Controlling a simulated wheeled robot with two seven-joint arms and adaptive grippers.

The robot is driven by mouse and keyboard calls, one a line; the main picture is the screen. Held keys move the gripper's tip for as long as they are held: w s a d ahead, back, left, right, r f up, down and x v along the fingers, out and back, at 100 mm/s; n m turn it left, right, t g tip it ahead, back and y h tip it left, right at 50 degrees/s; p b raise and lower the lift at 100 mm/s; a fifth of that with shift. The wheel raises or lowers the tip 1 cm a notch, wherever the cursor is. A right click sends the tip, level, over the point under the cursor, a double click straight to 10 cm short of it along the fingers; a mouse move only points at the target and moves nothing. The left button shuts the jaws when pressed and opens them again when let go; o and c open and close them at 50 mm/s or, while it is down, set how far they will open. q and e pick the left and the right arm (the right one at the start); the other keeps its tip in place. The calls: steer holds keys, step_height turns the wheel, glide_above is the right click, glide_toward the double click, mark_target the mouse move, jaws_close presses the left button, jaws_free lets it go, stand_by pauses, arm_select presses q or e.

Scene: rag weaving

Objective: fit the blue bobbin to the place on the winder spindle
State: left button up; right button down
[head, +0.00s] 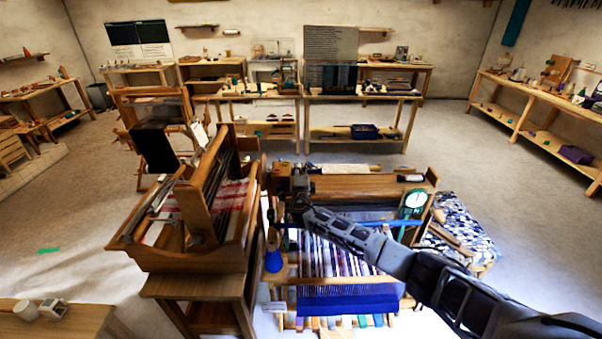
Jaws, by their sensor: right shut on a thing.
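My right arm reaches in from the lower right to the loom in the middle. My right gripper (301,203) is at the loom's upper left corner, beside a small dark and wooden device (291,180) that looks like the winder. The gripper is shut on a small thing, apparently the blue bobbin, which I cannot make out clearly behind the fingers. The spindle is too small to tell apart, so I cannot tell whether the bobbin touches it. A blue cone (273,259) stands just below, at the loom's left side. My left gripper is not in view.
A wooden loom (349,184) with blue and white striped weaving (335,262) lies under my right arm. A smaller loom (190,257) with red and white cloth stands close on the left. A white round gauge (415,199) stands at right. The floor beyond is open.

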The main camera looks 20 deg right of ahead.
steer(key=c, duration=1.1)
jaws_free()
steer(key=shift+v, duration=6)
